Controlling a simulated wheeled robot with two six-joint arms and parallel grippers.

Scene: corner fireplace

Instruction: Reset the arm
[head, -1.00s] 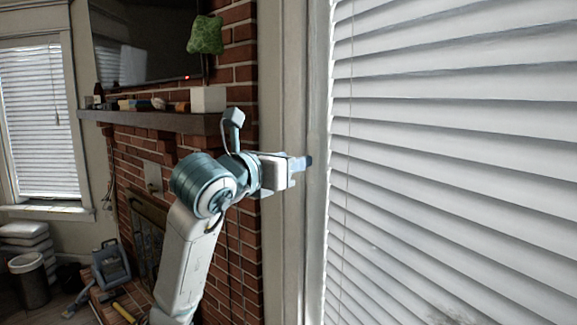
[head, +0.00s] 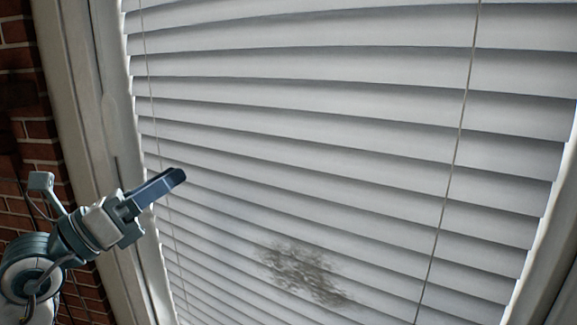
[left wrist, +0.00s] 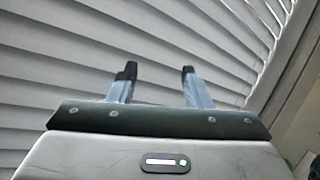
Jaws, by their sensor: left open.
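My left arm comes in at the lower left of the head view. Its gripper (head: 160,186) points right and slightly up in front of the white window blinds (head: 330,110). In the left wrist view the two fingers (left wrist: 156,80) stand apart with nothing between them, so the gripper is open and empty. The blinds fill the background behind the fingers there. I cannot tell from these views how far the fingertips are from the slats. My right gripper is not in view.
A dark smudge (head: 303,274) marks the lower slats. A pale window frame (head: 85,130) and a red brick wall (head: 22,130) stand at the left. Two thin cords (head: 455,165) hang down the blinds.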

